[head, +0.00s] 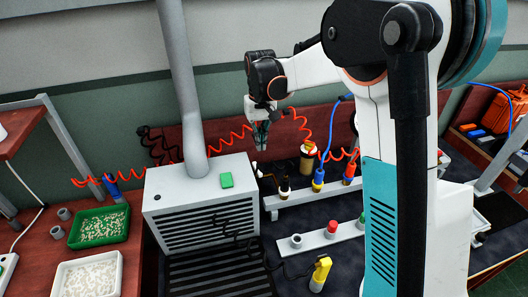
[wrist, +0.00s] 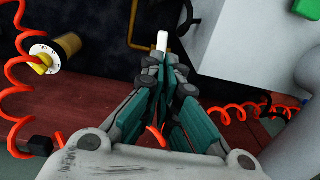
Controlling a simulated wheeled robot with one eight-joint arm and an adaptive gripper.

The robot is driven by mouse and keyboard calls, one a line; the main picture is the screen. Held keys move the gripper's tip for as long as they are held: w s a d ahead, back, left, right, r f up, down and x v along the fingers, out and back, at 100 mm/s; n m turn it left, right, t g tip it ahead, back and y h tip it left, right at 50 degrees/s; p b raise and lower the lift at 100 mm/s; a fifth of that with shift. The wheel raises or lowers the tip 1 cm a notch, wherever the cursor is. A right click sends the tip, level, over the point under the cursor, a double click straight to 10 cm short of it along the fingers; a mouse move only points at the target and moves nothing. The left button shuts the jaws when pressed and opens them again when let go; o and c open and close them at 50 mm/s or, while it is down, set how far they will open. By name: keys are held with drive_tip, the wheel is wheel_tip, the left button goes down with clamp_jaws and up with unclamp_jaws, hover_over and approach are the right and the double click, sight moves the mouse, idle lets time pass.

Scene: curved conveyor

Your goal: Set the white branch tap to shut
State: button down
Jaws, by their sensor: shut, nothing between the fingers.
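A small white handle (wrist: 162,40), which looks like the white branch tap, shows just beyond my fingertips in the wrist view. It points along the picture's vertical beside a yellow pipe (wrist: 134,30). In the head view a small white piece (head: 254,165) shows below my gripper (head: 261,146), by the grey cabinet's right edge; I cannot tell for sure that it is the same handle. My gripper, also in the wrist view (wrist: 164,78), is shut and empty. Its tips are close to the white handle, and I cannot tell whether they touch. The tap's body is mostly hidden.
A brass regulator with a white dial and yellow pointer (wrist: 42,50) is left of my gripper in the wrist view. Orange coiled hoses (wrist: 20,75) hang nearby. The grey vented cabinet (head: 175,188) stands close by. Racks with coloured connectors (head: 318,193) are at right.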

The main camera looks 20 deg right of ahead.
sight(257, 169)
drive_tip(key=w+d+f+m+y+p, duration=0.1)
drive_tip(key=d+f+m+y+p, duration=0.15)
drive_tip(key=d+m, duration=1.1)
drive_tip(key=a+f+m+b, duration=0.3)
drive_tip(key=a+f+b, duration=0.2)
drive_tip(key=a+f, duration=0.4)
drive_tip(key=shift+s+a+f, duration=0.2)
drive_tip(key=shift+s+a, duration=0.15)
drive_tip(key=shift+a, duration=0.05)
drive_tip(key=shift+a, duration=0.1)
